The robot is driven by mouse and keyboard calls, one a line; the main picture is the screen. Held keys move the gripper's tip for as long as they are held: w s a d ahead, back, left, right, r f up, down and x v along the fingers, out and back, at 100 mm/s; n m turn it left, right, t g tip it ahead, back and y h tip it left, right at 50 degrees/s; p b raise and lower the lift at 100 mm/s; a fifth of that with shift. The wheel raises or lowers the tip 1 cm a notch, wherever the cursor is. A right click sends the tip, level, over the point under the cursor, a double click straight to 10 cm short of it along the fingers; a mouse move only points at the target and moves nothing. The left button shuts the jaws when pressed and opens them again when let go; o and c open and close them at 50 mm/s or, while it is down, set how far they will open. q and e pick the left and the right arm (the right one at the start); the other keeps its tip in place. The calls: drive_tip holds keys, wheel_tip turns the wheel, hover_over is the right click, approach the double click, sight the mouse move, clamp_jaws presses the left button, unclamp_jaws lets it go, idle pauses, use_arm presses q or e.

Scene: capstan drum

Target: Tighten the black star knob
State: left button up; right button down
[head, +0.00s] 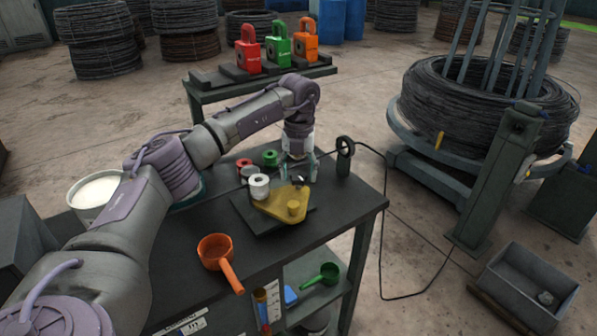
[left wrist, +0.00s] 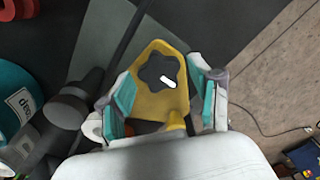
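The black star knob (left wrist: 156,72) sits on the yellow plate (left wrist: 150,101), between my fingers in the left wrist view. A white mark lies across its top. In the head view the yellow plate (head: 268,207) lies on a dark base on the table, and the knob is mostly hidden by my gripper. My left gripper (head: 299,172) points down over the plate's far right corner. In the left wrist view its teal-padded fingers (left wrist: 165,96) are spread on both sides of the plate, with gaps to the knob. My right gripper shows in neither view.
White, red and green spools (head: 259,187) stand left of the plate. An orange ladle (head: 215,252) lies nearer on the table (head: 345,215). A post with a black ring (head: 344,155) stands right of the gripper. Padlocks (head: 278,50) stand on the rear bench.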

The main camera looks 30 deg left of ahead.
use_arm(q)
drive_tip(key=c, duration=0.8)
drive_tip(key=shift+c, duration=0.3)
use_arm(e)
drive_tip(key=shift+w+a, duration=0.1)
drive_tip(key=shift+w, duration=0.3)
